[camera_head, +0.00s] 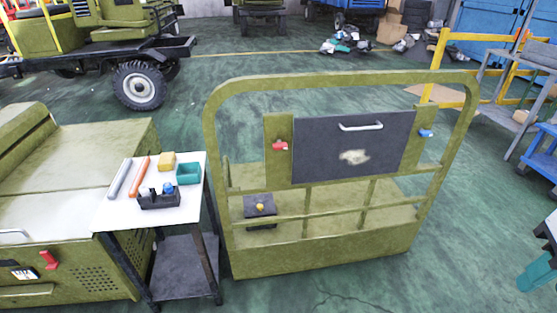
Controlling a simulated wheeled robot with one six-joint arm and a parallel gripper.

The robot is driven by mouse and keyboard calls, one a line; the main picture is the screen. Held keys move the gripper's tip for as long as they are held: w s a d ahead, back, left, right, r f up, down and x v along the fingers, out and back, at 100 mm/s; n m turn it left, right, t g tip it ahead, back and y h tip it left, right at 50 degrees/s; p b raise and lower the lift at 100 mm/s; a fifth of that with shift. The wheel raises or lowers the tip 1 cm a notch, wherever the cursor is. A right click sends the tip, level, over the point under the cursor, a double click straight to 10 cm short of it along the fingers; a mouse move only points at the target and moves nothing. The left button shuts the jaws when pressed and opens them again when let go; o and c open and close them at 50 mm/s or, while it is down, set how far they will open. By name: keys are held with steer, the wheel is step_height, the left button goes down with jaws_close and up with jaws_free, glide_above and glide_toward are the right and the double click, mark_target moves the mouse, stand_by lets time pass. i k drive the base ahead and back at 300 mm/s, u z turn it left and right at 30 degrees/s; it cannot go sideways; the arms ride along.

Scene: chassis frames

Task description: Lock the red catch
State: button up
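A small red catch (280,146) is on the olive post at the left side of a dark grey panel (320,160). The panel has a pale handle (360,126) near its top edge and a light worn patch. A blue catch (426,133) is on the right side of the panel. The panel is held in an olive tubular frame (212,160). The picture is too small to tell whether either catch is locked. My gripper is not in view.
A small table (115,215) with tools and trays stands left of the frame. Beside it is an olive body with a red handle (48,260). A dark box (260,207) with a yellow knob sits low in the frame. Open green floor lies at the front right.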

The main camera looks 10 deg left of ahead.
mark_target(278, 145)
steer(key=z, duration=0.05)
steer(key=k, duration=0.2)
steer(key=u, duration=0.85)
steer(key=i, duration=0.5)
